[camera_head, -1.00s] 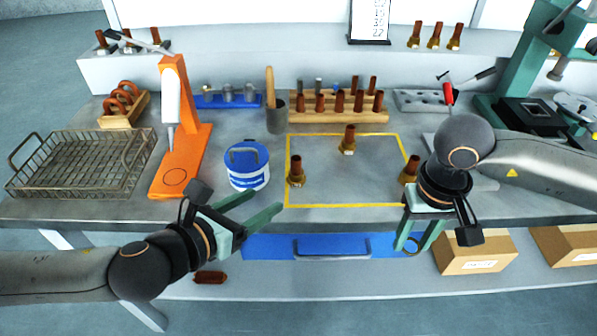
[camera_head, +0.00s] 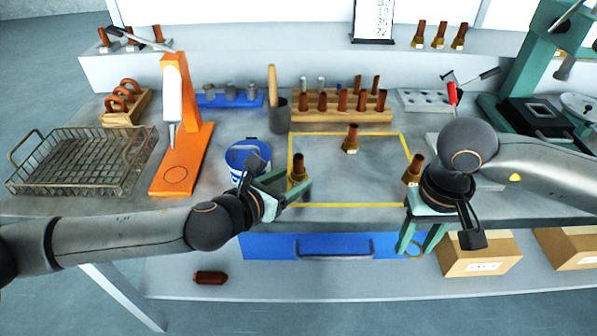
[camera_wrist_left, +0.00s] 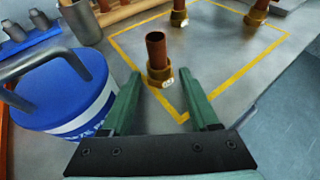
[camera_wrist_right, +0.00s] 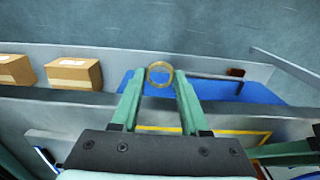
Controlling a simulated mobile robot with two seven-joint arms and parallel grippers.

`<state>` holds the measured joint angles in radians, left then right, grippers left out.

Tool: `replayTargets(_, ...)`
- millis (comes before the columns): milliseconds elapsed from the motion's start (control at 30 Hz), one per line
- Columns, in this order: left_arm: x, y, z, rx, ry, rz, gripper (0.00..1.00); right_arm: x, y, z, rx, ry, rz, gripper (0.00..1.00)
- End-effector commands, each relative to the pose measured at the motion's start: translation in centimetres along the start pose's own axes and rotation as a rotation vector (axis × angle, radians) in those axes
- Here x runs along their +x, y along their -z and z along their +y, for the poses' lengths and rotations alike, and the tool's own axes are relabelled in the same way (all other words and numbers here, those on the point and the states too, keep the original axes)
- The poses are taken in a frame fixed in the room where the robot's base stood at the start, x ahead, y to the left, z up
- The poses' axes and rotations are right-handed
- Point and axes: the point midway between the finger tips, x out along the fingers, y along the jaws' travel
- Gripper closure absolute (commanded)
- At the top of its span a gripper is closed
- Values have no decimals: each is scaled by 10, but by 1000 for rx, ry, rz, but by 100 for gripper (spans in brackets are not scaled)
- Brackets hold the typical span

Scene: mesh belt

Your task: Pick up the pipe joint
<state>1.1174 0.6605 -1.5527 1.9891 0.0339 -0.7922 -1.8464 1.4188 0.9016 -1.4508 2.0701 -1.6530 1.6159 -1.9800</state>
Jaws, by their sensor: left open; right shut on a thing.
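A copper pipe joint with a brass nut base (camera_head: 298,169) stands upright at the left side of the yellow-outlined area (camera_head: 350,205). My left gripper (camera_head: 296,180) is open and low, with its fingertips on either side of this joint. In the left wrist view the joint (camera_wrist_left: 157,54) stands between the open fingertips (camera_wrist_left: 162,84); contact cannot be told. Two more joints stand upright, one at the back (camera_head: 351,139) and one at the right (camera_head: 414,170). My right gripper (camera_wrist_right: 158,82) is shut on a brass ring (camera_wrist_right: 159,74), held in front of the table edge.
A blue-lidded tub (camera_head: 245,160) stands close to my left gripper. An orange stand (camera_head: 187,150) and a wire basket (camera_head: 80,165) are further left. A wooden rack (camera_head: 342,115) of pipes is behind. Boxes (camera_head: 476,255) sit on the lower shelf.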

Motion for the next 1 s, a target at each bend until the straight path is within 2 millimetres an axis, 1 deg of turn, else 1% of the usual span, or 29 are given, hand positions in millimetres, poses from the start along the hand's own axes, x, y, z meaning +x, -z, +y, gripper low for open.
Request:
replayTargets(33, 5, 0, 0, 0, 0, 0, 39, 1, 0, 0, 0, 0, 0, 100)
replayTargets(100, 9, 0, 0, 0, 0, 0, 39, 1, 0, 0, 0, 0, 0, 100)
replayTargets(333, 10, 0, 0, 0, 0, 0, 39, 1, 0, 0, 0, 0, 0, 100)
replayTargets(367, 10, 0, 0, 0, 0, 0, 40, 1, 0, 0, 0, 0, 0, 100)
replayTargets(900, 10, 0, 0, 0, -1, 0, 100, 1, 0, 0, 0, 0, 0, 100)
replayTargets(1000, 10, 0, 0, 0, -1, 0, 100, 1, 0, 0, 0, 0, 0, 100)
